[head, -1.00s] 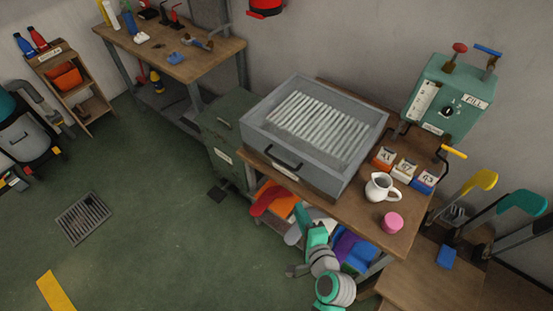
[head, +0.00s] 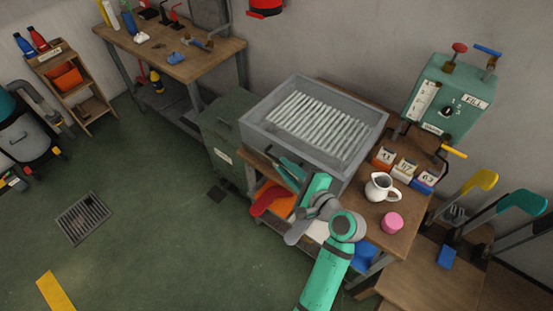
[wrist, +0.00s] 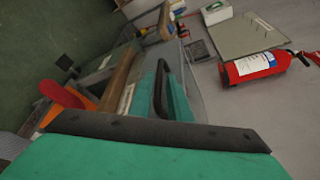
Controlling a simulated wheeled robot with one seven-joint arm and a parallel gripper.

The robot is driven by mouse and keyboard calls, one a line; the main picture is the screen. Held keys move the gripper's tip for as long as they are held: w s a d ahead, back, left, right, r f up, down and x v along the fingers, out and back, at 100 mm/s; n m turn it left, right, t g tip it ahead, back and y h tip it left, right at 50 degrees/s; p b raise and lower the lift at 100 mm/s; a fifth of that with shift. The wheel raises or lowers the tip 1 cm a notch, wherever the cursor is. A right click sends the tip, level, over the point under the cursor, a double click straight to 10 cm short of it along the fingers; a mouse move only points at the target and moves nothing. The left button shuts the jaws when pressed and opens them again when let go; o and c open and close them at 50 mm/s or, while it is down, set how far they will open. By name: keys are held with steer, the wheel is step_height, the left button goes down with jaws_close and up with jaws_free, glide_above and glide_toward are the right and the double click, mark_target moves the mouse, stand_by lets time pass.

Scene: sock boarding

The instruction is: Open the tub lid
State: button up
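The grey tub (head: 318,158) sits on the bench, with pale ribs showing inside its rim. Its see-through lid cannot be told clearly from the tub in the head view. A dark handle (wrist: 160,88) shows at the tub's front in the wrist view; in the head view my fingers mostly cover it. My gripper (head: 287,173) is at the tub's front left, its two teal fingers apart. In the wrist view the handle lies close to the teal fingers; contact cannot be told.
A white jug (head: 381,187), a pink pot (head: 392,223) and several numbered blocks (head: 404,169) stand right of the tub. A green cabinet (head: 224,128) stands left. A teal fill box (head: 448,100) is behind right. Floor at left is mostly clear.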

mark_target(277, 159)
steer(key=shift+x, duration=2.6)
steer(key=shift+c, duration=0.7)
jaws_close()
